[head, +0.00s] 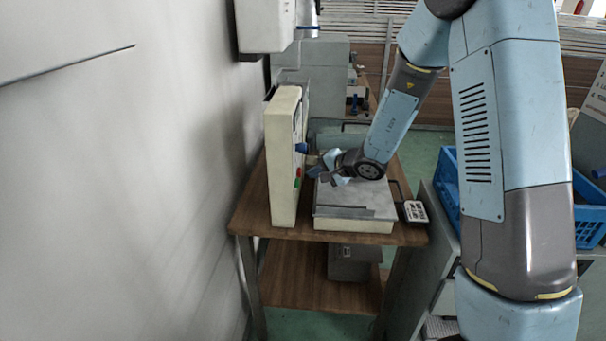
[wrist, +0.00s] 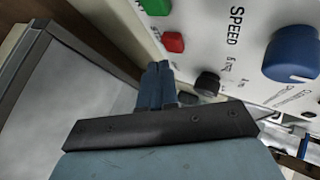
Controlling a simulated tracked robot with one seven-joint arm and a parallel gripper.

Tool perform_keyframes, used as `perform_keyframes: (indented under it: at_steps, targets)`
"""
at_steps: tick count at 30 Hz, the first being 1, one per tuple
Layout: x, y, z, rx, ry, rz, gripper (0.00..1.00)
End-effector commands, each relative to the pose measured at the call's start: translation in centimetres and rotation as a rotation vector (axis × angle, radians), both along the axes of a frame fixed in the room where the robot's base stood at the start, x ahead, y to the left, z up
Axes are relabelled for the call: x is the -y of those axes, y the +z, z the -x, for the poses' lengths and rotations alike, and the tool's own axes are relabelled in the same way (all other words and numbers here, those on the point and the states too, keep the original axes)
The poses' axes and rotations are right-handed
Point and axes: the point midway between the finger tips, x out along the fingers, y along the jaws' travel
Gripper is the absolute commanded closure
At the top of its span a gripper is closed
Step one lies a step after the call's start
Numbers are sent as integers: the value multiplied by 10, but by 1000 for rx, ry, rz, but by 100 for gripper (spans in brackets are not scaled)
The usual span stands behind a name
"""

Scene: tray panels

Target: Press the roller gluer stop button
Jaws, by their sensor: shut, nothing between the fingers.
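The roller gluer's cream control panel (head: 284,160) stands upright on a wooden table, its face turned right. In the wrist view the panel face (wrist: 205,22) carries a red button (wrist: 173,42) and a green button (wrist: 155,6) beside it. The red button also shows small in the head view (head: 297,183). My gripper (wrist: 158,68) is shut and empty, its fingertips just below the red button in the wrist view. A gap shows between them in the picture; the depth is hard to tell. In the head view my gripper (head: 313,171) is close to the panel face.
A blue knob (wrist: 291,53) labelled SPEED and a black knob (wrist: 207,82) sit on the panel near the fingers. A flat metal-topped tray (head: 352,200) lies under my gripper. A white wall (head: 120,170) is at left. Blue crates (head: 449,190) stand at right.

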Motion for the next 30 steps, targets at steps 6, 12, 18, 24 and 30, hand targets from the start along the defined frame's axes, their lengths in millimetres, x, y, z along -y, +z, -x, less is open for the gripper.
perform_keyframes:
  at_steps: [6, 12, 18, 24, 30]
  targets:
    - [11, 0, 0, 0, -2, 0, 100]
    - [28, 0, 1, 0, -2, 0, 100]
    - [43, 0, 1, 0, -1, 0, 100]
    - [50, 0, 2, 0, 0, 0, 100]
    - [50, 0, 2, 0, 0, 0, 100]
